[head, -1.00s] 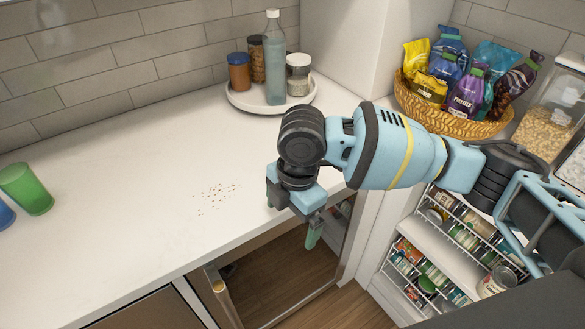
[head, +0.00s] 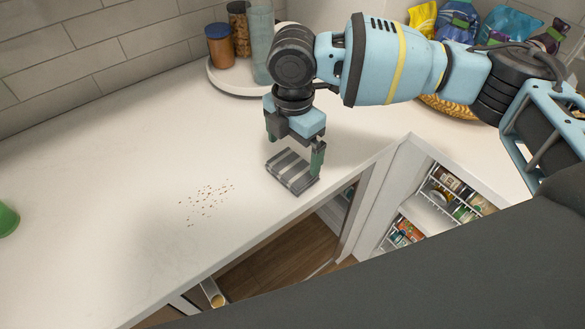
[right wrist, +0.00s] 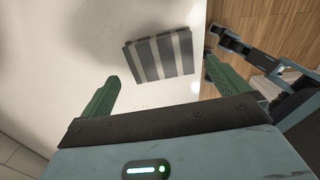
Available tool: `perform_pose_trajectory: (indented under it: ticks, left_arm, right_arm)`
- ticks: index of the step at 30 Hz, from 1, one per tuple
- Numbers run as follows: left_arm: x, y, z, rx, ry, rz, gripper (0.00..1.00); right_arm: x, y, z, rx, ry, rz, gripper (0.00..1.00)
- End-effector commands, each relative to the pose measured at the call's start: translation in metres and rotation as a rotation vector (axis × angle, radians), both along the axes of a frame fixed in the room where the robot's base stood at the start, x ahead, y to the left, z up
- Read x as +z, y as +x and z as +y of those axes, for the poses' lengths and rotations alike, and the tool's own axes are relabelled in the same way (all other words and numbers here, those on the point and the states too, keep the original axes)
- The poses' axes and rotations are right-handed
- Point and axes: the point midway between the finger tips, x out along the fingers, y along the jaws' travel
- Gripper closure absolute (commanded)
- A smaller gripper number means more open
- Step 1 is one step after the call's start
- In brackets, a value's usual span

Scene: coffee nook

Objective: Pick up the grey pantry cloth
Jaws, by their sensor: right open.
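The grey pantry cloth (head: 291,172) is a folded, striped dark and light grey square lying flat on the white counter, close to its front edge. It also shows in the right wrist view (right wrist: 160,58), ahead of and between the fingers. My right gripper (head: 294,150) is open and empty, pointing down just above the cloth; its green fingertips (right wrist: 158,80) lie on either side of it in the wrist view. Whether a fingertip touches the cloth I cannot tell. My left gripper is not in view.
Crumbs (head: 206,201) lie on the counter (head: 110,180) left of the cloth. A round white tray (head: 222,83) with jars and a bottle stands behind my right arm. A green cup (head: 7,219) is at the left edge. An open cabinet (head: 280,262) lies below the counter edge.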

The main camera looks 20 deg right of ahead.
Motion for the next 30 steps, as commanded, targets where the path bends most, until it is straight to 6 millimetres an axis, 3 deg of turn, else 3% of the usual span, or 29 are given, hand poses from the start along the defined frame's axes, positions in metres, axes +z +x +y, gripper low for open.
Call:
perform_pose_trajectory:
  ticks: [5, 15, 23, 30]
  left_arm:
    - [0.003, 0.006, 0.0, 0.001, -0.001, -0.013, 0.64]
    - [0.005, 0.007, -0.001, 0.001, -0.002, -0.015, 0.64]
    - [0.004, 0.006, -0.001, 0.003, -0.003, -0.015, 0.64]
    - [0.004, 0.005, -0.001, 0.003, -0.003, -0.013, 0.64]
  right_arm:
    - [-0.006, -0.001, 0.0, 0.0, -0.001, 0.0, 0.0]
    - [-0.048, -0.003, 0.001, -0.001, 0.0, -0.001, 0.0]
    - [-0.051, -0.003, 0.001, -0.002, 0.0, -0.002, 0.0]
    - [-0.051, -0.003, 0.001, -0.002, 0.0, -0.001, 0.28]
